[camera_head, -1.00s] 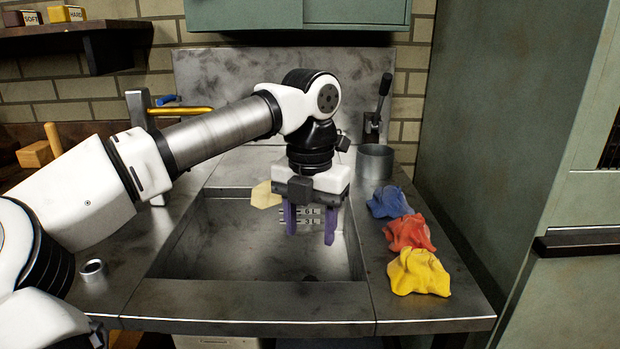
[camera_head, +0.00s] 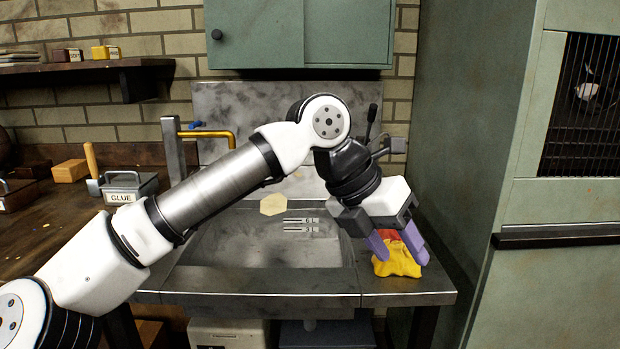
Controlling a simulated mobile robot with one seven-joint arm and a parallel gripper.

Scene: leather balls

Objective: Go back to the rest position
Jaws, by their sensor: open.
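My gripper (camera_head: 400,252) is open, with its two purple fingers apart and pointing down to the right. It hangs at the right side of the sink, in front of the cloths in the picture. The yellow cloth (camera_head: 398,264) lies on the right counter just beyond or below the fingertips; I cannot tell whether they touch it. Part of the red cloth (camera_head: 391,235) shows between the fingers. The blue cloth is hidden behind my gripper. My arm reaches across the picture from the lower left.
The metal sink (camera_head: 230,280) has a brass tap (camera_head: 208,134) at its back left. A pale yellow piece (camera_head: 273,204) shows at its back edge. A box labelled GLUE (camera_head: 130,187) stands on the left worktop. Green cabinets (camera_head: 465,130) border the right. A shelf (camera_head: 90,67) is at upper left.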

